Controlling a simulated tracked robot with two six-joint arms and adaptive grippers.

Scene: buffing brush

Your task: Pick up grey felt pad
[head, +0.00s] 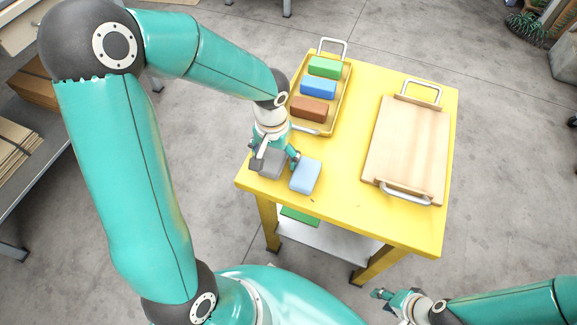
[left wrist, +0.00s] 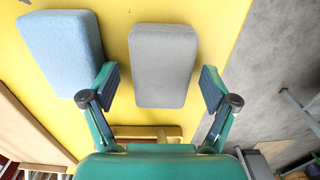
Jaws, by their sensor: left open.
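The grey felt pad (head: 271,163) lies on the yellow table near its front left corner, partly hidden by my left gripper in the head view. It shows whole in the left wrist view (left wrist: 163,66) as a grey block with rounded edges. My left gripper (head: 275,156) is open above it. In the left wrist view the fingers (left wrist: 161,88) stand one on each side of the pad's near end, apart from it. My right gripper (head: 389,299) is in front of the table, away from the pad; its fingers are too small to read.
A light blue pad (head: 305,176) lies close beside the grey pad. A yellow tray (head: 343,110) at the back holds green (head: 325,67), blue (head: 318,87) and brown (head: 309,108) blocks. A wooden board (head: 410,145) with metal handles lies at right. The table (head: 340,195) is bare between.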

